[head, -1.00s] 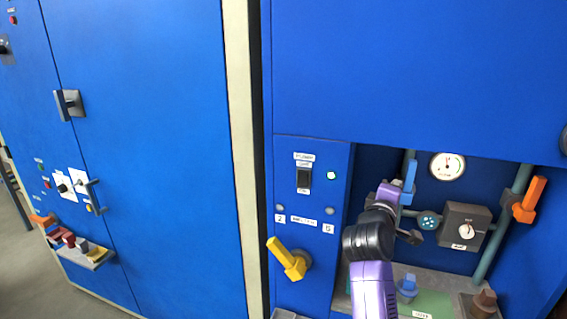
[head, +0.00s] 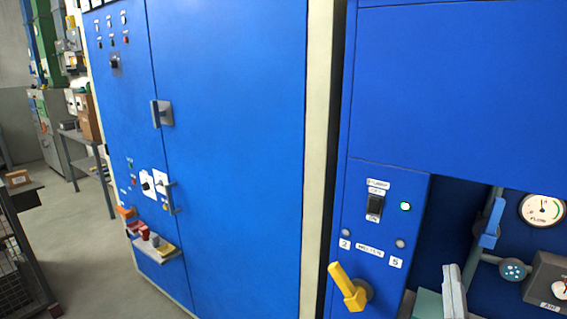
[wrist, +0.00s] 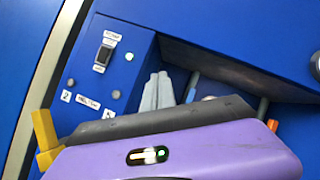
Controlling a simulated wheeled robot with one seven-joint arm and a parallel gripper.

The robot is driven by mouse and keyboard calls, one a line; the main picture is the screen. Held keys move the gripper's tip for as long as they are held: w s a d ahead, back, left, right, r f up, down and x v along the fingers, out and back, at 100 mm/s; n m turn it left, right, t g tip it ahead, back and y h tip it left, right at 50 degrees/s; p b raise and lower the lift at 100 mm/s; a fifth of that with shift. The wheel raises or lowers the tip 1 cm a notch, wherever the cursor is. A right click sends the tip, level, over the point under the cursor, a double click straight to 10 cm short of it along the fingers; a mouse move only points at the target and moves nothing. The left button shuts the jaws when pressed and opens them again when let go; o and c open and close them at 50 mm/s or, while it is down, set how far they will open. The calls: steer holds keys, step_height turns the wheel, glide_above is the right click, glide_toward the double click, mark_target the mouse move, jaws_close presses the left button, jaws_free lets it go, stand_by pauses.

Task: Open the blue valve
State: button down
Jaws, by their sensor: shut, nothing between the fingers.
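The blue valve (head: 491,223) has a lever handle on a pipe in the recess at the right of the head view. The handle stands close to upright, roughly along the pipe. In the wrist view a small part of the blue handle (wrist: 191,94) shows just right of the fingers. My gripper (head: 453,290) shows at the bottom of the head view as pale grey fingers, left of and below the handle. In the wrist view my gripper (wrist: 157,91) is shut and empty, fingers pointing up. It appears apart from the handle.
A yellow lever (head: 348,287) sticks out of the panel left of my gripper. A switch (head: 375,205) and a lit green lamp (head: 405,206) sit above it. A gauge (head: 542,209) and a grey box (head: 546,280) are right of the valve. Open floor lies far left.

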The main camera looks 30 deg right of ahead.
steer(key=s+a+f+m+y, duration=0.5)
steer(key=a+m, duration=0.4)
steer(key=m, duration=0.2)
steer(key=s+a+f+m+y, duration=0.4)
steer(key=a+m+y, duration=0.3)
steer(key=a+m, duration=0.3)
steer(key=s+a+f+m+y, duration=0.5)
steer(key=a+m, duration=0.4)
steer(key=m, duration=0.3)
steer(key=shift+s+a+f+y, duration=0.35)
steer(key=shift+a+f+y, duration=0.1)
steer(key=shift+y, duration=0.25)
